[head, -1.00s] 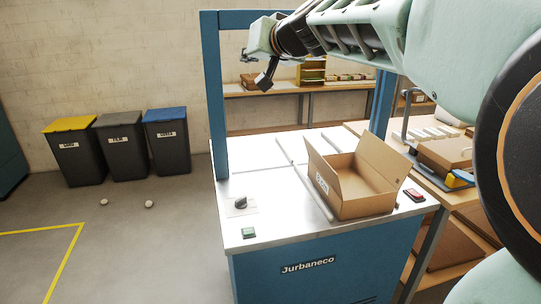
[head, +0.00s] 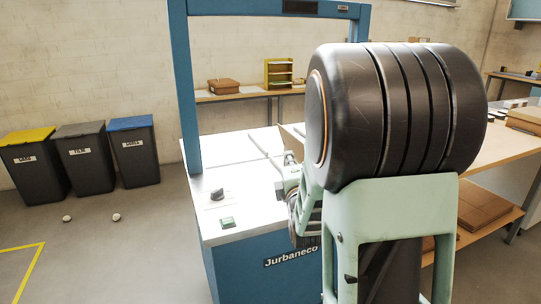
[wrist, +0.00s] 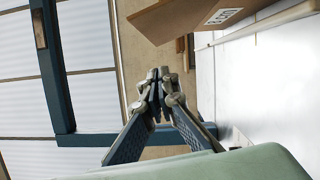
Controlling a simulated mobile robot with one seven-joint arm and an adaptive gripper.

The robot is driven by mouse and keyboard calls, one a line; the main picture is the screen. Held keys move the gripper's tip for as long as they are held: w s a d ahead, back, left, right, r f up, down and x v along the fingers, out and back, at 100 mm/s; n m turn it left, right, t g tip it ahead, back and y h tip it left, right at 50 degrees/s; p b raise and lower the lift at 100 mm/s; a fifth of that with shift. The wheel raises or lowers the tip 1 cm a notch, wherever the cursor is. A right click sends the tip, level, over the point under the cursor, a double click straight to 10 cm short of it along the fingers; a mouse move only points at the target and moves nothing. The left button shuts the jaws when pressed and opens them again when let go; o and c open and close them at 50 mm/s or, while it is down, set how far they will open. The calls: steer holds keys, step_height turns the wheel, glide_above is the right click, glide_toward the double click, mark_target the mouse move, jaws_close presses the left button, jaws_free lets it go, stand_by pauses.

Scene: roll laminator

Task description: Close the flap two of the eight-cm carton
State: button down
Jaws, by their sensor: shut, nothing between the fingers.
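The carton is brown cardboard. In the wrist view the carton (wrist: 180,20) shows at the top right, with a white printed label on its side. In the head view only a sliver of the carton (head: 291,138) shows on the white machine top, and my arm hides the rest. I cannot tell the flaps apart now. My gripper (wrist: 158,76) is shut and empty in the wrist view, with its fingertips together below and left of the carton, apart from it in the picture. In the head view my arm largely hides it.
The machine (head: 225,170) has a blue frame (head: 190,95), a black knob (head: 217,194) and a green switch (head: 227,222). Three bins (head: 85,158) stand at the left. A bench (head: 235,97) with a green-yellow rack (head: 279,73) is behind. A work table (head: 500,155) stands right.

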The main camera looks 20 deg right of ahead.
step_height(320, 180, down, 2)
steer(key=s+a+n, duration=0.1)
steer(key=n, duration=0.1)
glide_toward(292, 145)
steer(key=shift+t+y, duration=0.3)
steer(key=shift+y, duration=0.1)
steer(key=shift+w+a+r, duration=0.15)
steer(key=shift+w+r, duration=1.4)
steer(key=shift+w, duration=0.25)
steer(key=shift+w, duration=0.1)
